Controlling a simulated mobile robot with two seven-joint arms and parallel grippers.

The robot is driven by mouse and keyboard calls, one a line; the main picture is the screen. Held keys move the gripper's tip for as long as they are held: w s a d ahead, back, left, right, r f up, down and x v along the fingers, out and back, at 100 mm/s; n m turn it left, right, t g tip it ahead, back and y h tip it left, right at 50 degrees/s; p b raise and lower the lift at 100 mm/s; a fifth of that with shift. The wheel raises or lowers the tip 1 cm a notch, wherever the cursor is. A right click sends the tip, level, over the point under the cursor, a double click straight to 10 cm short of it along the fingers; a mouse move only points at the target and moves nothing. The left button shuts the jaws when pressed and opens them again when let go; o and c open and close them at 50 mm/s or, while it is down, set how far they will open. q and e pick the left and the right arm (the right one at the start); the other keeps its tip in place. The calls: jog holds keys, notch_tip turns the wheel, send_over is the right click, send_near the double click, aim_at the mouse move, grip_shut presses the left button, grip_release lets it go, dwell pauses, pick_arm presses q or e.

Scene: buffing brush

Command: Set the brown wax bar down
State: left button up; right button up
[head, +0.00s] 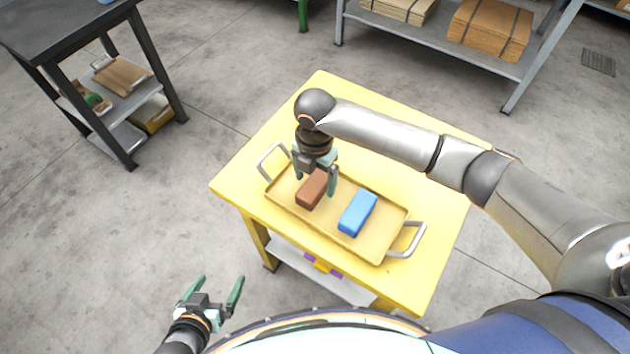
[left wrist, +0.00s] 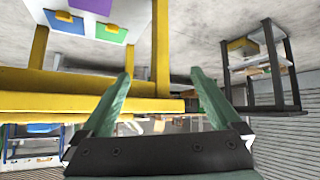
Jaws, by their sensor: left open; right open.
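The brown wax bar (head: 311,191) lies in the left part of a shallow yellow tray (head: 340,246) with metal handles, on the yellow table. My right gripper (head: 315,188) is directly above the brown bar, pointing down, with its jaws open and a finger on either side of it. Whether the fingers touch the bar is hard to tell. A blue bar (head: 358,213) lies in the tray to the right of the brown one. My left gripper (head: 212,284) is open and empty, off the table's front left side. Its open fingers also show in the left wrist view (left wrist: 160,95).
The yellow table (head: 240,181) has free top around the tray. A lower shelf (head: 340,279) under it holds small coloured items. A dark cart (head: 68,35) stands at the left, and a grey shelf with cardboard (head: 490,30) at the back.

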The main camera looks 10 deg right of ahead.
aim_at(315, 184)
notch_tip(315, 184, up, 10)
jog(key=p, duration=0.1)
jog(key=shift+r, duration=0.15)
